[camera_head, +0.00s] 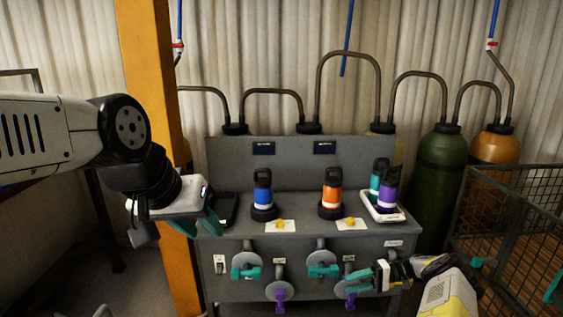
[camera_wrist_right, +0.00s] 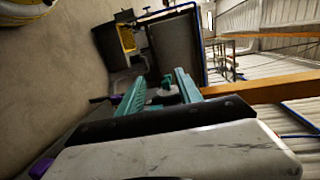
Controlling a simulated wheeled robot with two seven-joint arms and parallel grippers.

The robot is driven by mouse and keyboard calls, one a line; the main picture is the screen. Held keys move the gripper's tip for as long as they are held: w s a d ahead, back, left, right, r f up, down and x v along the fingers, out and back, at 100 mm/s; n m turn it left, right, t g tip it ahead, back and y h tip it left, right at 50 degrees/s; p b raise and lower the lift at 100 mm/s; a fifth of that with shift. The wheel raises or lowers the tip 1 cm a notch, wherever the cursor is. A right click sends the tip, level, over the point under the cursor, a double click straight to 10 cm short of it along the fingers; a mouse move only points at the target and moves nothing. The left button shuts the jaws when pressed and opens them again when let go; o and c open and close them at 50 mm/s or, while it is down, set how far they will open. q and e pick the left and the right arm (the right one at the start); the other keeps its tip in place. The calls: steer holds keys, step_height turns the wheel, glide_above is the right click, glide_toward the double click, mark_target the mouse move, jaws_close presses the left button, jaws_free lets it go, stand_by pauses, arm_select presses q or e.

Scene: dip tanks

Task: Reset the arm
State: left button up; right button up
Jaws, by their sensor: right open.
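My left arm comes in from the left in the head view. Its gripper (camera_head: 204,228) hangs in front of the left end of the grey bench, with its teal fingers apart and nothing seen between them. My right arm comes in from the lower right, and its gripper (camera_head: 364,284) is in front of the bench's lower right face, near the valve handles. In the right wrist view the right gripper's two teal fingers (camera_wrist_right: 158,92) are apart, with no held object visible. Whether the right fingers touch a handle cannot be told.
The grey bench (camera_head: 290,160) carries a blue bottle (camera_head: 263,193), an orange bottle (camera_head: 332,194), and teal and purple (camera_head: 388,190) bottles on a white scale. Valve wheels line its front. An orange post (camera_head: 157,60) stands left; a wire cage (camera_head: 510,215) stands right.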

steer(key=w+a+r+n+g+h, duration=0.1)
steer(key=w+a+r+h, duration=0.15)
steer(key=r, duration=0.65)
steer(key=w+a+r+n+g+h, duration=0.1)
steer(key=a+r+h, duration=0.25)
steer(key=r, duration=0.45)
steer(key=s+a+r+t+h, duration=0.1)
steer(key=s+a+r+h, duration=0.15)
steer(key=r, duration=0.45)
steer(key=s+a+r+t+h, duration=0.1)
steer(key=s+r+h, duration=0.15)
steer(key=r, duration=0.55)
steer(key=s+a+r+m+t+h, duration=0.1)
steer(key=s+r+m+t+h, duration=0.2)
steer(key=s+r, duration=0.8)
steer(key=s+t, duration=0.5)
steer(key=s, duration=1)
steer(key=shift+t, duration=0.4)
steer(key=shift+d+r, duration=0.1)
